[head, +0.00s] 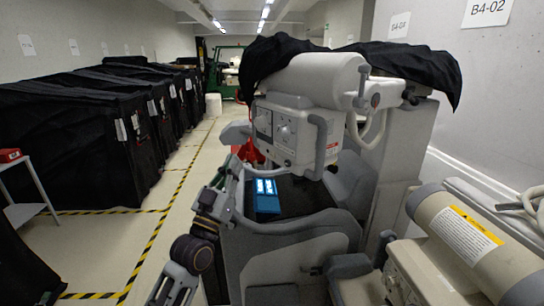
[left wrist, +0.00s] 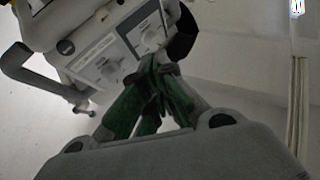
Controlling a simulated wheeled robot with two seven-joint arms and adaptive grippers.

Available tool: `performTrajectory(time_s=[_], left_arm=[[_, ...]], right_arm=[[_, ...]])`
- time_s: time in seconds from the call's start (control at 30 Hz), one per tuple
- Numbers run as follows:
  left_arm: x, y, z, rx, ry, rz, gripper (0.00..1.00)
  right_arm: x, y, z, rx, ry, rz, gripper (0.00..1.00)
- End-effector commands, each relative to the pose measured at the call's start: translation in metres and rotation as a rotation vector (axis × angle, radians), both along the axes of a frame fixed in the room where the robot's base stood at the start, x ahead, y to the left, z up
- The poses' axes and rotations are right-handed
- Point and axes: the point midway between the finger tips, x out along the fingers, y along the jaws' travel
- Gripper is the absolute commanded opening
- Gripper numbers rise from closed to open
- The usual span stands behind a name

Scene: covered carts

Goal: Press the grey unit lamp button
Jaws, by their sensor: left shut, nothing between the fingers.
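The grey unit (head: 290,130) is a light grey box with round knobs and labels on its front, under a thick grey cylinder on a wheeled cart. Its panel also fills the upper left of the left wrist view (left wrist: 115,50), with two knobs and white labels. I cannot make out which part is the lamp button. My left gripper (head: 232,165) is just left of and below the box. In the left wrist view its dark green-padded fingers (left wrist: 157,64) are shut and empty, tips near the panel's lower right edge in the picture; contact cannot be told. My right gripper is out of view.
A blue lit screen (head: 265,195) lies on the cart below the box. A black cover (head: 275,58) drapes over the top. A beige cylinder unit (head: 470,240) stands at right. Black covered carts (head: 75,140) line the left; the taped aisle is clear.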

Motion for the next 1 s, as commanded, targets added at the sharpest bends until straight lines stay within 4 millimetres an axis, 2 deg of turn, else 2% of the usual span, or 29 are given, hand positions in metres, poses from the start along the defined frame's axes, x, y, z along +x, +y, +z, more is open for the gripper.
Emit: performTrajectory(time_s=[1.0], left_arm=[[0.040,-0.069,0.001,0.000,-0.001,0.000,0.00]], right_arm=[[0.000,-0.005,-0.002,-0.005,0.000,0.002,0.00]])
